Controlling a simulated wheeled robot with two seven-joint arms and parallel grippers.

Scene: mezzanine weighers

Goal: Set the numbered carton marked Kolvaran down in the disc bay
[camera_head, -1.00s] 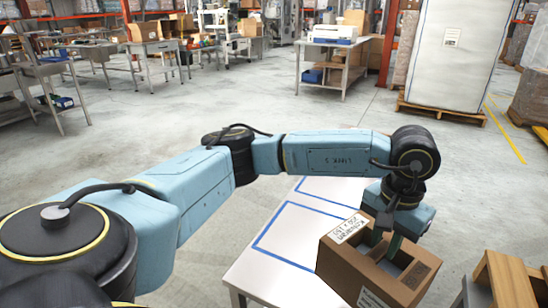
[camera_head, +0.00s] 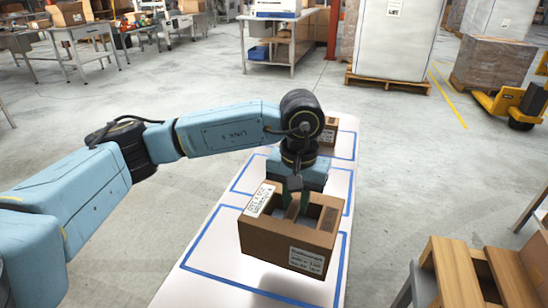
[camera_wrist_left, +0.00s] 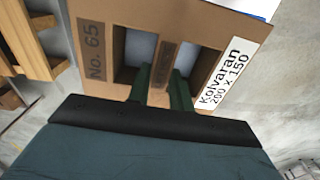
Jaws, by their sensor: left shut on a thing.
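The brown numbered carton (camera_head: 270,238) has white labels, and in the left wrist view its face (camera_wrist_left: 205,30) reads "Kolvaran 200 x 150" and "No. 65". My left gripper (camera_head: 297,207) is shut on the carton's middle web, between two openings; its green fingers also show in the left wrist view (camera_wrist_left: 160,85). The carton hangs over the nearest blue-outlined bay (camera_head: 205,252) of the white table (camera_head: 172,291), seemingly just above the top. A middle bay lies behind it, partly hidden by my arm. No disc mark is visible, so I cannot tell which is the disc bay. My right gripper is out of view.
Another small carton (camera_head: 329,133) stands in the far bay of the table. A wooden slatted piece (camera_head: 455,272) stands to the right of the table, with a floor gap between. A yellow pallet truck (camera_head: 508,104) and wrapped pallets are farther back.

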